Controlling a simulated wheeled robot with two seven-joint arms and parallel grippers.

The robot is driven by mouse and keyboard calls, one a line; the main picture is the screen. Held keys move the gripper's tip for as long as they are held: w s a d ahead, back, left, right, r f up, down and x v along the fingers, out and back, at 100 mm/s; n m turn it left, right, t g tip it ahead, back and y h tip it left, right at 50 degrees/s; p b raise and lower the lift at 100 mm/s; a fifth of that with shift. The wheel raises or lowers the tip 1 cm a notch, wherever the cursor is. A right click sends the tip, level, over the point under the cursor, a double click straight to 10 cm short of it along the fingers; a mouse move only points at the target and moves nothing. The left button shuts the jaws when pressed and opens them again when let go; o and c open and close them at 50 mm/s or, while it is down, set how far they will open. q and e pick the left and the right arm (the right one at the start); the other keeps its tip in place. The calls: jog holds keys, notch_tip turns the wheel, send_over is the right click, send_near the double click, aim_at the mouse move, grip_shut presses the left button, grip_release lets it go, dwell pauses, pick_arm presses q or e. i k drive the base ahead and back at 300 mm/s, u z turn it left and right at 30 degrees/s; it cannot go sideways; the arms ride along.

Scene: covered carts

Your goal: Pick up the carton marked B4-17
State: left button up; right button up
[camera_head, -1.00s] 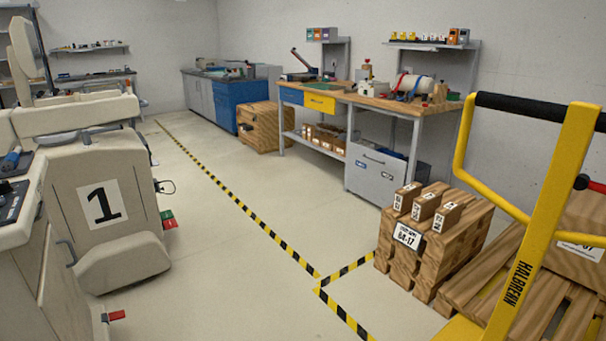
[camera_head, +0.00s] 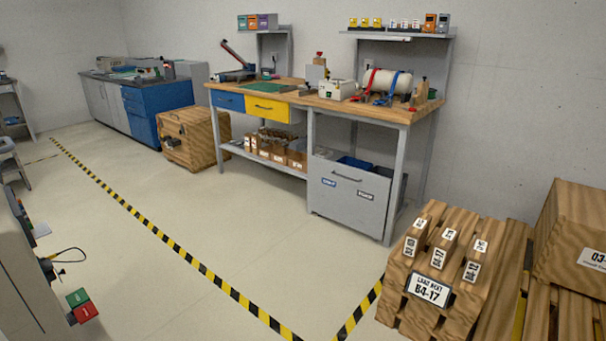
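A wooden pallet-like stand (camera_head: 398,292) is at the lower right. A white sign (camera_head: 428,289) on its front reads B4-17 in its large line. Three small brown cartons stand in a row on top: a left carton (camera_head: 414,238), a middle carton (camera_head: 443,248) and a right carton (camera_head: 475,260). Each has white labels on its top and front. The label print is too small to tell surely which carton is B4-17. Neither of my grippers is in view.
A workbench (camera_head: 330,98) with a grey drawer cabinet (camera_head: 350,195) stands behind. Black-yellow floor tape (camera_head: 200,268) crosses open floor. A beige machine (camera_head: 25,270) is at the left edge.

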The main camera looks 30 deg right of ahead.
aim_at(446, 244)
jog(key=z, duration=0.3)
jog(key=i, duration=2.15)
jog(key=z, duration=1.95)
jog(key=i, duration=1.2)
jog(key=z, duration=0.85)
jog(key=i, duration=0.45)
jog(key=u, duration=0.05)
